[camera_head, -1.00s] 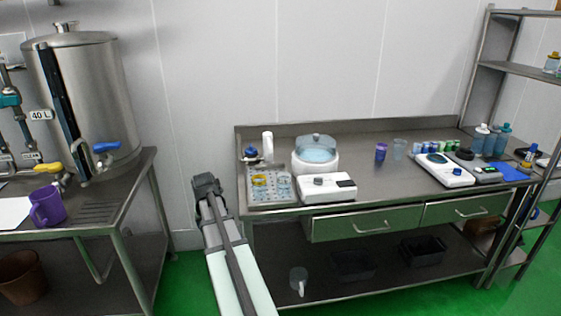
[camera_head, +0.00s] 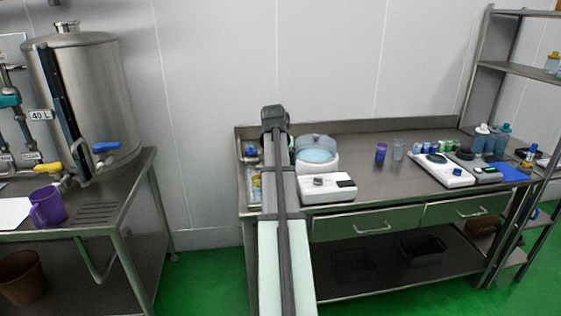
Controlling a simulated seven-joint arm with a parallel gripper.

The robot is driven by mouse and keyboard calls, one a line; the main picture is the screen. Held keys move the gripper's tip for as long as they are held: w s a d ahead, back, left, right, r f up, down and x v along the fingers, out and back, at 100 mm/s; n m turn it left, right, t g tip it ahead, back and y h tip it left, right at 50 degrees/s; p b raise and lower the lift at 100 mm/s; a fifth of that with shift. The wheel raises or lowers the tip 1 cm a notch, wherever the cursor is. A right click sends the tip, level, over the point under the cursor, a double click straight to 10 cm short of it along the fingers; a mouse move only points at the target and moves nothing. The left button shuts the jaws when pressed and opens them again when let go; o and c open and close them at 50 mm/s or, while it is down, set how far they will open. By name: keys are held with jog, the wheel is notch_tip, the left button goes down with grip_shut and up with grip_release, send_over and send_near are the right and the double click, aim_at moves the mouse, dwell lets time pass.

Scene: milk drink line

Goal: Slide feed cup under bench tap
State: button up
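My arm (camera_head: 281,205) reaches up from the bottom of the picture, in front of the left end of the right-hand bench. It ends in a dark joint (camera_head: 275,117) against the wall; my gripper's fingers do not show. A blue knob (camera_head: 251,151), perhaps the bench tap's, shows just left of my arm. A tray (camera_head: 253,194) below it is mostly hidden by my arm.
A white round device with a blue bowl (camera_head: 317,157) and a white box (camera_head: 327,188) stand right of my arm. A steel tank (camera_head: 92,100) and a purple jug (camera_head: 48,206) are on the left bench. The middle of the right bench (camera_head: 375,178) is mostly clear.

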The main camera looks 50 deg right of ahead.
dwell(0.3)
jog(key=x, duration=1.4)
jog(key=shift+c, duration=0.3)
jog(key=c, duration=1.1)
